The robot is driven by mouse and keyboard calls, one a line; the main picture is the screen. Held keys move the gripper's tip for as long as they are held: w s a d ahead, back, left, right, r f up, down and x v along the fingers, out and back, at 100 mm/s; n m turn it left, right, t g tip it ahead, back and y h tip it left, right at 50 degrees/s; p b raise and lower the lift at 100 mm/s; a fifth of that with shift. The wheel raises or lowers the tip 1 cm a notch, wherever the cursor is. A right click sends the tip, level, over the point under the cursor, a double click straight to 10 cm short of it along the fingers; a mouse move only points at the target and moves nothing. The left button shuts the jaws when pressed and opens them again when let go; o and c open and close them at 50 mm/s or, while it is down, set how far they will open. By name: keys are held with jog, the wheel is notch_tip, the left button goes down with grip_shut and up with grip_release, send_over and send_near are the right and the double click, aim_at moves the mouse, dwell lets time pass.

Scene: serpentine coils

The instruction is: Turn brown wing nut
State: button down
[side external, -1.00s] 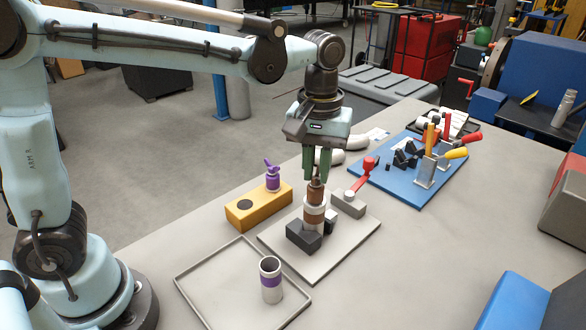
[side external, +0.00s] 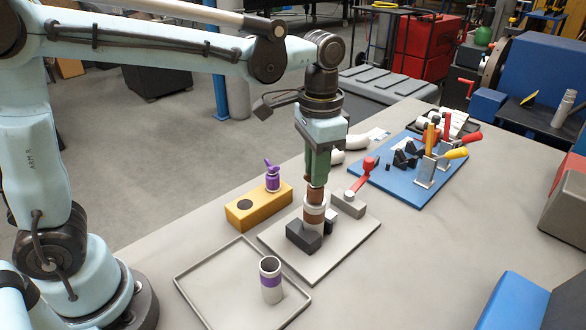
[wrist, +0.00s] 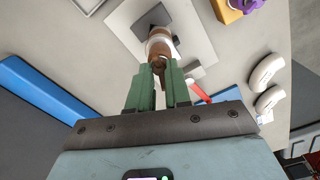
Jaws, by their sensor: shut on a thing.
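The brown wing nut (wrist: 158,66) shows between the green fingertips of my gripper (wrist: 159,72) in the wrist view. My gripper (side external: 317,182) is shut on it from above, in the side view. The nut tops an upright brown and white cylinder (side external: 313,215), held in a fixture with dark blocks (side external: 303,236) on a light grey plate (side external: 342,250). In the side view the fingers hide most of the nut.
A purple wing nut piece (side external: 272,178) stands in a yellow block (side external: 258,207) to the left. A purple-banded cylinder (side external: 270,280) stands in a grey tray (side external: 205,311). A red-handled clamp (side external: 362,178) is close on the right. A blue board (side external: 400,187) holds more tools.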

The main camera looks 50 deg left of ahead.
jog(key=m, duration=0.4)
jog(key=shift+m, duration=0.3)
dwell(1.0)
jog(key=c, duration=1)
grip_release()
jog(key=shift+c, duration=0.2)
notch_tip(320, 180, up, 12)
jog(key=shift+r, duration=0.1)
jog(key=shift+c, duration=0.4)
